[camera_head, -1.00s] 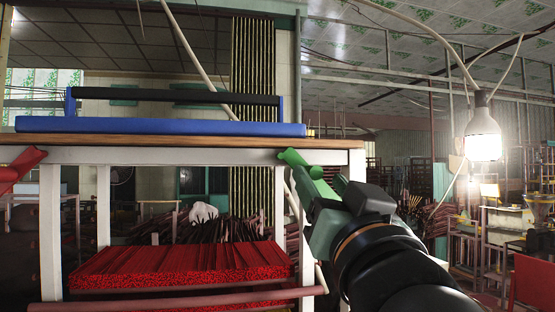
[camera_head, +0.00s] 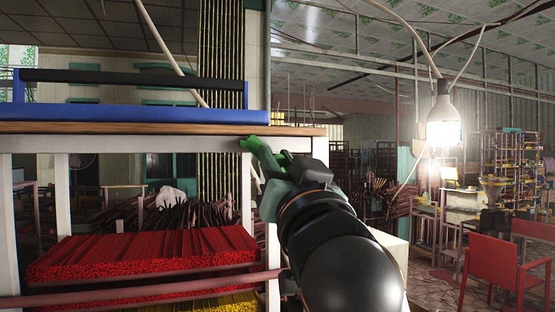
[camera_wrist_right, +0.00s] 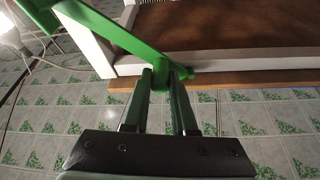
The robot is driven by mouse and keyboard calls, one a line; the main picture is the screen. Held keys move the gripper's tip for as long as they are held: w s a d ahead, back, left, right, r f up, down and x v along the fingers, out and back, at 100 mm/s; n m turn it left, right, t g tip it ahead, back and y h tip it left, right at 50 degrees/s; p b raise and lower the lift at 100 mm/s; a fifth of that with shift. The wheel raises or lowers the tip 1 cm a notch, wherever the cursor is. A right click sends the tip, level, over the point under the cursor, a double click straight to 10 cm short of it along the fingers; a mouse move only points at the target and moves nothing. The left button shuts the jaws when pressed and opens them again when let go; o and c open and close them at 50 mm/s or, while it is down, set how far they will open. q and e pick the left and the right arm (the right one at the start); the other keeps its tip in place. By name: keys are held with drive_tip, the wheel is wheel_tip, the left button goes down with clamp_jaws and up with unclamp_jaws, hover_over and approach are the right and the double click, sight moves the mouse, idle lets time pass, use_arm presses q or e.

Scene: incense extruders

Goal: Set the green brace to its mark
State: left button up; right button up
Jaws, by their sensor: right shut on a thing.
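The green brace (camera_head: 258,152) is at the right front end of the workbench, just below the wooden top's edge. My right gripper (camera_head: 273,168) comes in from the lower right and is shut on it. In the right wrist view, the green brace (camera_wrist_right: 110,35) runs diagonally from the upper left, and its short stem sits between the jaws of my right gripper (camera_wrist_right: 168,85). The bar overlaps the white bench frame (camera_wrist_right: 100,57) there; I cannot tell whether they touch. I cannot make out a mark for the brace. My left gripper is out of view.
The workbench (camera_head: 150,129) has white legs and carries a blue tool (camera_head: 130,113) with a black bar. Red incense bundles (camera_head: 145,255) lie on its lower level, behind a reddish rail (camera_head: 140,288). A lit bulb (camera_head: 443,120) hangs at right. A red chair (camera_head: 492,268) stands at the far right.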

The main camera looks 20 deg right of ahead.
clamp_jaws()
idle(0.8)
